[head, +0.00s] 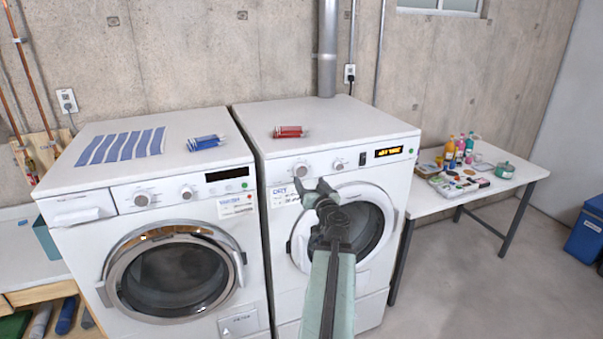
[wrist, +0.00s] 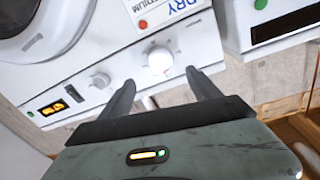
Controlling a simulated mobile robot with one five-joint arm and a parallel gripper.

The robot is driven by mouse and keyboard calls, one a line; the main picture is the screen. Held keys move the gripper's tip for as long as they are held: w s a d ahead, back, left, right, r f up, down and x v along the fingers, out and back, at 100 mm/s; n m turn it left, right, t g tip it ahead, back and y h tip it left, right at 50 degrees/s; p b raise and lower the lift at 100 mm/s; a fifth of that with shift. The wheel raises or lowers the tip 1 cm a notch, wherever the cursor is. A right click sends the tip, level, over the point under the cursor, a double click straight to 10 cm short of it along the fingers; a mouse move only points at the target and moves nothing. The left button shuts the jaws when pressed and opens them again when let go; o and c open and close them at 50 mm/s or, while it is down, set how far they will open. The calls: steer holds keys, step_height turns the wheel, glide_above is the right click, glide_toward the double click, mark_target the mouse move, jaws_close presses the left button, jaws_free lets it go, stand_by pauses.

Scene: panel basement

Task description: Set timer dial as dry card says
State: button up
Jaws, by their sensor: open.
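The dryer is the right white machine (head: 370,155). Its larger round dial (head: 300,170) is at the left of the panel, with a smaller knob (head: 338,164) to its right. The dry card (head: 284,194) is on the front below the larger dial. In the wrist view the card (wrist: 175,8) shows "DRY" and what looks like "MEDIUM", partly cut off. My gripper (head: 310,185) is open and empty just in front of the panel. In the wrist view the white dial (wrist: 158,62) sits just beyond and between the fingertips (wrist: 160,78), apparently untouched. Its pointer setting is too small to read.
A lit orange display (head: 389,152) is at the panel's right. The left washer (head: 160,190) has its own knobs and card (head: 236,206). A red bundle (head: 290,132) and a blue bundle (head: 205,142) lie on the tops. A table (head: 520,172) with bottles stands right.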

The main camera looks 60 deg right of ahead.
mark_target(301, 171)
steer(key=x, duration=0.8)
steer(key=shift+w+a, duration=0.1)
steer(key=shift+a, duration=0.1)
steer(key=c, duration=1.4)
